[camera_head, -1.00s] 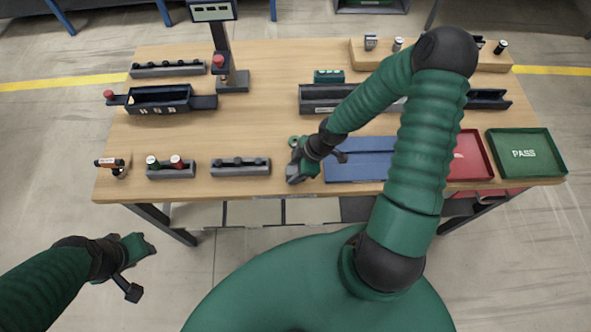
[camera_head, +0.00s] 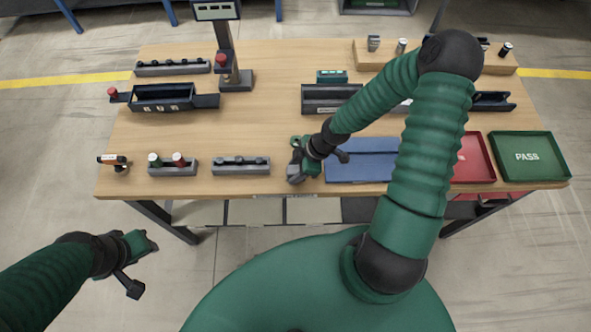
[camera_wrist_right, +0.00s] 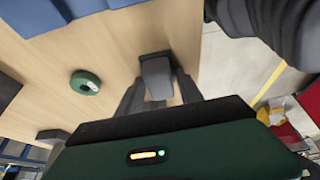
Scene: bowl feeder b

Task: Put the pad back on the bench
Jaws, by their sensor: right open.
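The pad, a small grey block (camera_wrist_right: 157,78), shows in the right wrist view. It appears to rest on the wooden bench (camera_head: 255,120) close to the front edge. My right gripper (camera_wrist_right: 158,92) is open, with one dark finger on each side of the pad; I cannot tell whether either finger touches it. In the head view my right gripper (camera_head: 296,172) is low over the front of the bench, left of the blue mat (camera_head: 362,172), and the pad is hard to separate from it. My left gripper (camera_head: 142,246) hangs over the floor, off the bench; its finger opening is unclear.
Red (camera_head: 474,178) and green PASS (camera_head: 527,157) trays are at the right. The bench middle is mostly clear.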

